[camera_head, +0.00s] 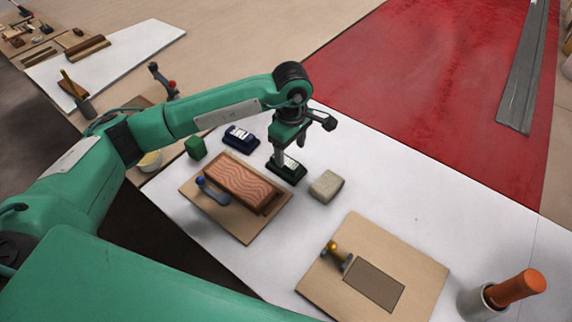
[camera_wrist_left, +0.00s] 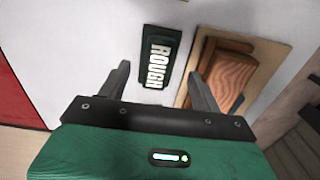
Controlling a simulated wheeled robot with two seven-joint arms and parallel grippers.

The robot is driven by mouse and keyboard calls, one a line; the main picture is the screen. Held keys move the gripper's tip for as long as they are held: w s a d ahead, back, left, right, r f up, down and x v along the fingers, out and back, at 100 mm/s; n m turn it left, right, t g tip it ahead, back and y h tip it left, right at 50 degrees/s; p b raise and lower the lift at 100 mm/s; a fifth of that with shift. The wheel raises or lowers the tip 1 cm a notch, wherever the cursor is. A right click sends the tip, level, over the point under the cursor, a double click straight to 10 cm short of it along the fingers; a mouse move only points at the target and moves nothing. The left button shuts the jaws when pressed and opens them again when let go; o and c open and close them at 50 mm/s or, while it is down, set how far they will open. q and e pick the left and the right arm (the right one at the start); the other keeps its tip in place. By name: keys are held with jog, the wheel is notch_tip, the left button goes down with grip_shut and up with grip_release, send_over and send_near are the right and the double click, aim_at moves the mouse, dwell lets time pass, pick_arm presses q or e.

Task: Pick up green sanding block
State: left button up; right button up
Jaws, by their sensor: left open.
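The green sanding block (camera_head: 290,173) is a dark green block with a white label, lying on the white tabletop. In the left wrist view it (camera_wrist_left: 159,57) reads "ROUGH" and lies between the lines of the two fingers, a little beyond their tips. My left gripper (camera_head: 281,156) points down right over it in the head view and hides part of it. The left gripper (camera_wrist_left: 158,72) is open, with nothing between its fingers. Whether the fingers touch the block is not clear. My right gripper is not in view.
A board (camera_head: 250,232) with a carved wooden block (camera_head: 243,180) lies close beside the sanding block. A blue labelled block (camera_head: 240,138), a green cube (camera_head: 195,147) and a beige block (camera_head: 326,186) are near. A second board (camera_head: 420,263) lies front right.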

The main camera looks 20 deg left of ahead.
aim_at(291, 163)
pick_arm(q)
notch_tip(291, 163, down, 2)
jog(key=shift+f, duration=0.1)
notch_tip(291, 163, down, 5)
jog(key=shift+w+r+p, duration=0.1)
jog(key=shift+p, duration=0.45)
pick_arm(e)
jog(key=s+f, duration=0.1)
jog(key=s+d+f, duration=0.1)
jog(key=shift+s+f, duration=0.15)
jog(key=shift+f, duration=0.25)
pick_arm(q)
jog(key=shift+c, duration=0.4)
jog(key=c, duration=0.7)
